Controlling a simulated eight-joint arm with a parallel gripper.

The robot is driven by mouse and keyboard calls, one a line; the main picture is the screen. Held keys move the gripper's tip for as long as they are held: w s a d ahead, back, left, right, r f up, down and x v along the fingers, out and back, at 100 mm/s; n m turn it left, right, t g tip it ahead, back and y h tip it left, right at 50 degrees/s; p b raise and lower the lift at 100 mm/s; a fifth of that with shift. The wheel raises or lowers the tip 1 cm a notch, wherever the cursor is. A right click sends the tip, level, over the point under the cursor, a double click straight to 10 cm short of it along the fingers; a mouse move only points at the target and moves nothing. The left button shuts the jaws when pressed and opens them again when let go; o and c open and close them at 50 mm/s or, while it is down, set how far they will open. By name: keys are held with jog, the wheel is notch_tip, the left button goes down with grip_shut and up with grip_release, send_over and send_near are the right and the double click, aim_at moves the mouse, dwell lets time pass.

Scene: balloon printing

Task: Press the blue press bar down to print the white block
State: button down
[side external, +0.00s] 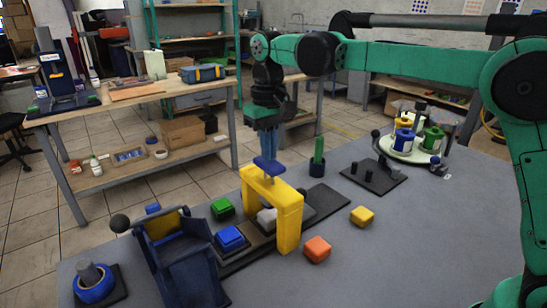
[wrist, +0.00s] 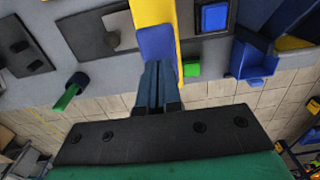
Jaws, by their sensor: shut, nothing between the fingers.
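The yellow press frame (side external: 288,215) stands like an arch on the grey table. The blue press bar (side external: 269,166) sticks up from its top. The white block (side external: 267,217) sits under the arch, partly hidden by the frame's near leg. My gripper (side external: 269,154) is shut and empty, pointing down right above the press bar; I cannot tell whether the tips touch it. In the wrist view my gripper (wrist: 158,68) reaches to the blue press bar (wrist: 157,45) and overlaps its edge. The yellow frame (wrist: 153,12) runs behind the bar there.
A blue block (side external: 231,238) and a green block (side external: 222,208) lie left of the frame. An orange block (side external: 317,249) and a yellow block (side external: 362,215) lie to its right. A dark blue chute (side external: 190,268) stands at front left. The table's right front is clear.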

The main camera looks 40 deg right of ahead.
jog(key=shift+f, duration=1.3)
jog(key=shift+r, duration=0.1)
notch_tip(320, 180, up, 11)
jog(key=shift+r, duration=0.2)
dwell(0.3)
